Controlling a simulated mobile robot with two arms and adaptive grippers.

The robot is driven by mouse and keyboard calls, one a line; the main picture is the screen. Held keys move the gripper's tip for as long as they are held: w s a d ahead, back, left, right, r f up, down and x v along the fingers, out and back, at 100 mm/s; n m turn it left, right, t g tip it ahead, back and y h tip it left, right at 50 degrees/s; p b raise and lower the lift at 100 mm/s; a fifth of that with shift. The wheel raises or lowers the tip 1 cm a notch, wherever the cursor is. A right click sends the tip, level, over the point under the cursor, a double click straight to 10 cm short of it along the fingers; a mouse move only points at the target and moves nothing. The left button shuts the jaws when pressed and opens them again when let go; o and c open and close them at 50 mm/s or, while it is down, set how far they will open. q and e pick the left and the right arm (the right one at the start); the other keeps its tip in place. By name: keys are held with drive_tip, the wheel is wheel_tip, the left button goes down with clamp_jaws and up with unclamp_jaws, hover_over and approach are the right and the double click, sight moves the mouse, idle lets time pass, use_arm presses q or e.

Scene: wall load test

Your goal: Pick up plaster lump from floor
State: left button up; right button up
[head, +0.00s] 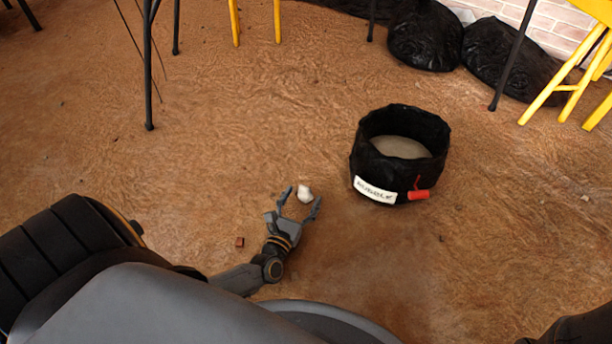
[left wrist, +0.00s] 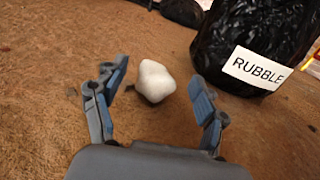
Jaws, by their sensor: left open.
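The white plaster lump (head: 304,193) lies on the brown floor near the middle of the head view. It also shows in the left wrist view (left wrist: 155,81) as a smooth, knobbly white piece. My left gripper (head: 301,197) is open, with its fingers spread towards the lump. In the left wrist view, the left gripper (left wrist: 157,105) has the lump just beyond and between its fingertips, with gaps on both sides. No contact shows. My right gripper is not in view.
A black bucket-like bag (head: 377,169) with a white label and red handle stands right of the lump. A small reddish chip (head: 240,242) lies left of my gripper. Black bags (head: 425,37) and yellow legs (head: 565,85) stand at the back. Floor left of the lump is mostly clear.

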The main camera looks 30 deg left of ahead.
sight(309, 186)
use_arm(q)
drive_tip(key=b+x, duration=0.1)
drive_tip(key=x, duration=0.1)
drive_tip(key=b+x, duration=0.1)
drive_tip(key=x, duration=0.2)
drive_tip(key=shift+w+f+b, duration=0.2)
drive_tip(key=shift+w+b, duration=0.1)
drive_tip(key=shift+b, duration=0.1)
drive_tip(key=shift+w+a+r, duration=0.1)
drive_tip(key=shift+w+r, duration=0.05)
drive_tip(key=shift+w, duration=0.15)
drive_tip(key=shift+c, duration=0.2)
drive_tip(key=c, duration=1.4)
clamp_jaws()
